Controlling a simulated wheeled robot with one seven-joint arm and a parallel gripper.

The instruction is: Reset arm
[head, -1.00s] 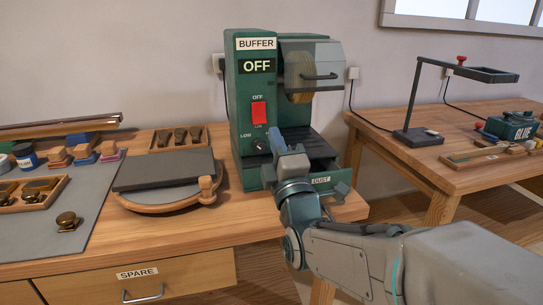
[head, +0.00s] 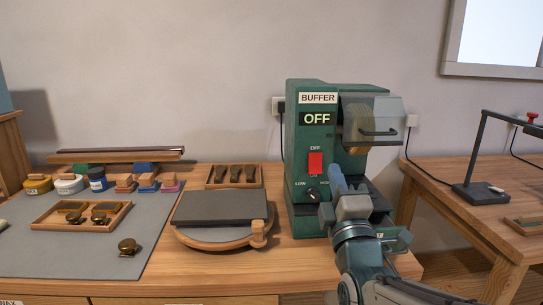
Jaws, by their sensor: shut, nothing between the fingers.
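My gripper (head: 343,184) is in the head view, in front of the lower part of the green buffer machine (head: 308,200). Its blue fingers point up and away, close to the machine's dial (head: 312,195), and are shut with nothing in them. I cannot tell whether they touch the machine. My wrist and arm come in from the bottom right. The buffer's display reads OFF, and its red switch (head: 315,163) is on the front panel. My arm hides most of the dust drawer below.
A dark slab on a round wooden base (head: 218,239) lies left of the buffer. A grey mat (head: 60,258) holds a small tray, stamps, jars and a brass knob (head: 128,247). A second table (head: 440,205) with a lamp-like stand (head: 475,190) is at the right, across a gap.

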